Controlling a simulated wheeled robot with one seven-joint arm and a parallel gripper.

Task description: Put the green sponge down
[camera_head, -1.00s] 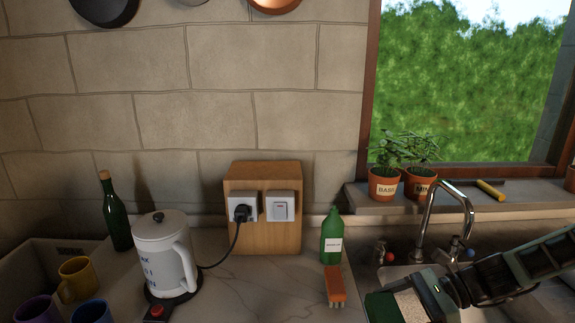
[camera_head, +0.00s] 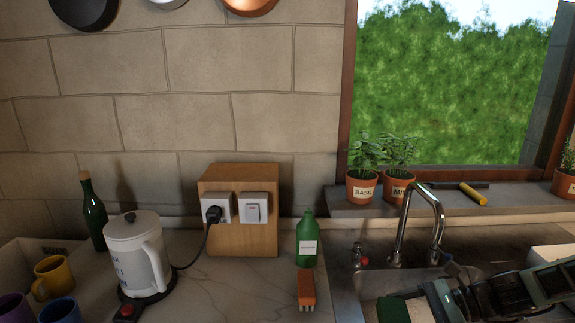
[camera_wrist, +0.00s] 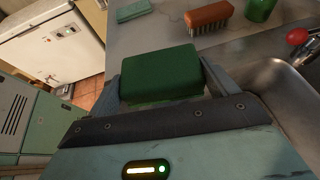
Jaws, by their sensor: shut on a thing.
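The green sponge (camera_wrist: 158,72) is a dark green block held between the two fingers of my gripper (camera_wrist: 160,85), which is shut on it. In the head view the sponge (camera_head: 393,310) shows at the bottom edge, over the left side of the sink. My gripper (camera_head: 425,305) comes in from the right there, partly cut off by the frame. In the wrist view the sponge is above the counter edge beside the sink, and whether it touches anything below cannot be told.
An orange-backed brush (camera_head: 306,289) and a green bottle (camera_head: 307,240) stand left of the sink (camera_head: 342,292). A tap (camera_head: 437,215) rises behind the sink. A white kettle (camera_head: 135,255) stands further left. Bare counter (camera_head: 235,290) lies between kettle and brush. A flat pale-green item (camera_wrist: 133,10) lies on the counter.

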